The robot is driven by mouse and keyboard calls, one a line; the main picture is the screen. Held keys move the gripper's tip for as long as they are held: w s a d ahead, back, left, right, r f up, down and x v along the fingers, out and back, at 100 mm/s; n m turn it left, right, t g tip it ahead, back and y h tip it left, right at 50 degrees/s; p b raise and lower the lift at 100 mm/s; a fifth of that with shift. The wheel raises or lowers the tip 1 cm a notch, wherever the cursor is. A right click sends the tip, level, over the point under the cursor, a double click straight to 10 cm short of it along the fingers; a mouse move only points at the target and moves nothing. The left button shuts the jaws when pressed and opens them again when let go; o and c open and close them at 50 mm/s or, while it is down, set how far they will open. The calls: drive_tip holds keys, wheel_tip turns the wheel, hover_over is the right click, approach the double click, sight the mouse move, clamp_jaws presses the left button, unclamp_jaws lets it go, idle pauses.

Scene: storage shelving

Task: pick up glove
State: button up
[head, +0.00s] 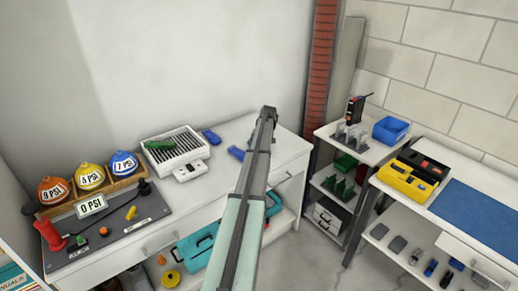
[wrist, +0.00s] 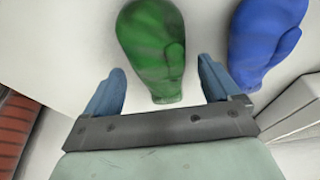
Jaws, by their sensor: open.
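In the wrist view a green mitten-shaped glove (wrist: 154,45) lies on a white surface. A blue glove (wrist: 262,42) lies to its right. My gripper (wrist: 162,72) is open, with its two blue-grey fingers apart. The lower end of the green glove shows between the fingers, with a gap on each side; I cannot tell the height between them. In the head view my arm covers part of the white counter (head: 286,146), and the green glove is not visible there. A blue item (head: 236,153), likely the blue glove, shows just left of my arm.
On the counter, left of my arm, are another blue item (head: 211,136), a white device (head: 189,171) and a slatted tray (head: 172,147) with a green item on it. A brick-red column (head: 321,70) rises behind, near shelving on the right.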

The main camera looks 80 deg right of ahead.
drive_tip(key=shift+w+d+f, duration=0.1)
drive_tip(key=shift+d+f, duration=0.05)
drive_tip(key=shift+f, duration=0.35)
drive_tip(key=shift+c, duration=0.2)
drive_tip(key=c, duration=1.1)
